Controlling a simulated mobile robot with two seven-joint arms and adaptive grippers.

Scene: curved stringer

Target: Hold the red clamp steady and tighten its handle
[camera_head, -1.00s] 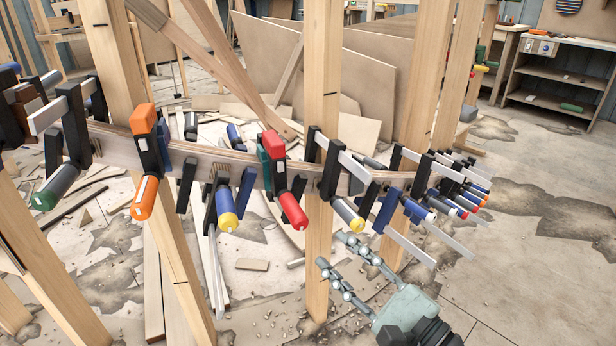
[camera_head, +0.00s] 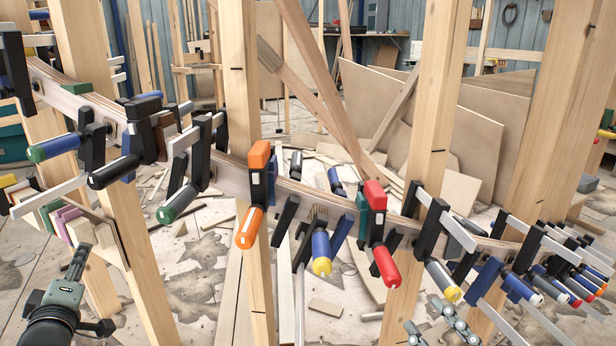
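The red clamp (camera_head: 375,195) sits on the curved wooden stringer (camera_head: 325,201), right of the picture's middle. It has a red top, a dark bar with a teal part beside it, and a red handle (camera_head: 386,267) hanging below the stringer. My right gripper (camera_head: 430,318) is at the bottom edge, below and right of the handle and apart from it. Its two fingers are spread with nothing between them; its body is out of view. My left gripper (camera_head: 80,258) is at the lower left, far from the red clamp. It shows edge-on, so its opening is unclear.
An orange clamp (camera_head: 257,154) and a blue clamp with a yellow-ended handle (camera_head: 321,252) are to the left of the red clamp. Another yellow-ended clamp (camera_head: 443,280) is to its right. Upright posts (camera_head: 437,100) stand along the stringer. Wood scraps litter the floor.

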